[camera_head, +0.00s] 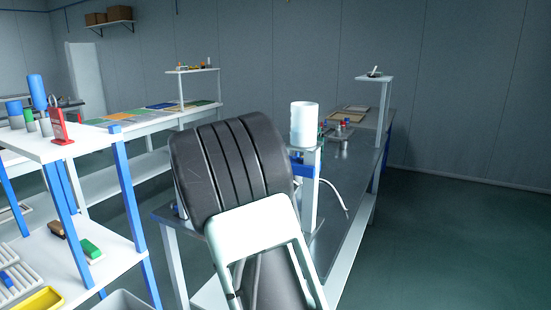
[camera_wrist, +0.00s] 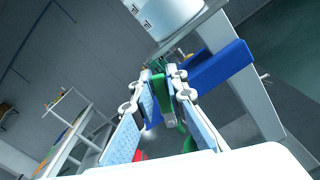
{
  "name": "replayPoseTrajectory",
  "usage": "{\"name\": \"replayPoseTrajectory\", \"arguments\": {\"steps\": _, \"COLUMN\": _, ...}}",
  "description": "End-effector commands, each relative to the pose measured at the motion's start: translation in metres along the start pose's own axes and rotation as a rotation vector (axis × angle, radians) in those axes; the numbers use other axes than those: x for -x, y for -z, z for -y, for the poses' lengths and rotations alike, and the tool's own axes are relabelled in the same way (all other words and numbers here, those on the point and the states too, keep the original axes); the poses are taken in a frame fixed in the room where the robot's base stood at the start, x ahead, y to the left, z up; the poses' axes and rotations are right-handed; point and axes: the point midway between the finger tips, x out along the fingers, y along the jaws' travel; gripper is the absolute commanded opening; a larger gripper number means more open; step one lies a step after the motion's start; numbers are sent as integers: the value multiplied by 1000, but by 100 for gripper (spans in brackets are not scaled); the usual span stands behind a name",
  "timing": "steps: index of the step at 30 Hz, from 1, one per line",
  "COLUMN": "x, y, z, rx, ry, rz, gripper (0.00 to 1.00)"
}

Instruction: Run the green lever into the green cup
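In the wrist view a green piece (camera_wrist: 173,70), which looks like the green lever, shows between the fingertips of my gripper (camera_wrist: 165,76). It fills most of the narrow gap there, but I cannot tell whether both pads touch it. A blue bracket (camera_wrist: 215,66) juts out beside it, below a white cylinder (camera_wrist: 165,14). Another green part (camera_wrist: 188,143) shows low between the fingers; I cannot tell whether it is the green cup. In the head view my arm hides my gripper and the lever; the blue bracket (camera_head: 303,168) and white cylinder (camera_head: 304,122) show past it.
The white post (camera_head: 312,199) with the bracket stands on a grey bench (camera_head: 349,183). A white cable (camera_head: 334,194) hangs by it. A shelf unit (camera_head: 97,139) with blue legs stands at left. The floor (camera_head: 450,240) at right is clear. A red part (camera_wrist: 140,155) shows near the left finger.

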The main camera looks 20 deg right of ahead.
Motion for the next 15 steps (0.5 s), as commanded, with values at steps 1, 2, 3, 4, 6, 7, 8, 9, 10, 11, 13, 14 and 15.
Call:
{"name": "replayPoseTrajectory", "arguments": {"steps": 1, "x": 0, "y": 0, "z": 0, "rx": 1, "ry": 0, "rz": 0, "gripper": 20}}
{"name": "replayPoseTrajectory", "arguments": {"steps": 2, "x": 0, "y": 0, "z": 0, "rx": 0, "ry": 0, "rz": 0, "gripper": 24}}
{"name": "replayPoseTrajectory", "arguments": {"steps": 3, "x": 0, "y": 0, "z": 0, "rx": 1, "ry": 0, "rz": 0, "gripper": 28}}
{"name": "replayPoseTrajectory", "arguments": {"steps": 4, "x": 0, "y": 0, "z": 0, "rx": 0, "ry": 0, "rz": 0, "gripper": 29}}
{"name": "replayPoseTrajectory", "arguments": {"steps": 6, "x": 0, "y": 0, "z": 0, "rx": 1, "ry": 0, "rz": 0, "gripper": 29}}
{"name": "replayPoseTrajectory", "arguments": {"steps": 7, "x": 0, "y": 0, "z": 0, "rx": 0, "ry": 0, "rz": 1, "gripper": 29}}
{"name": "replayPoseTrajectory", "arguments": {"steps": 8, "x": 0, "y": 0, "z": 0, "rx": 0, "ry": 0, "rz": 1, "gripper": 29}}
{"name": "replayPoseTrajectory", "arguments": {"steps": 9, "x": 0, "y": 0, "z": 0, "rx": 0, "ry": 0, "rz": 1, "gripper": 29}}
{"name": "replayPoseTrajectory", "arguments": {"steps": 10, "x": 0, "y": 0, "z": 0, "rx": 0, "ry": 0, "rz": 1, "gripper": 29}}
{"name": "replayPoseTrajectory", "arguments": {"steps": 11, "x": 0, "y": 0, "z": 0, "rx": 0, "ry": -1, "rz": 1, "gripper": 29}}
{"name": "replayPoseTrajectory", "arguments": {"steps": 13, "x": 2, "y": 0, "z": -1, "rx": 0, "ry": -1, "rz": 1, "gripper": 29}}
{"name": "replayPoseTrajectory", "arguments": {"steps": 14, "x": 4, "y": 0, "z": -1, "rx": 0, "ry": -1, "rz": 1, "gripper": 29}}
{"name": "replayPoseTrajectory", "arguments": {"steps": 15, "x": 8, "y": 0, "z": -1, "rx": 0, "ry": -2, "rz": 1, "gripper": 29}}
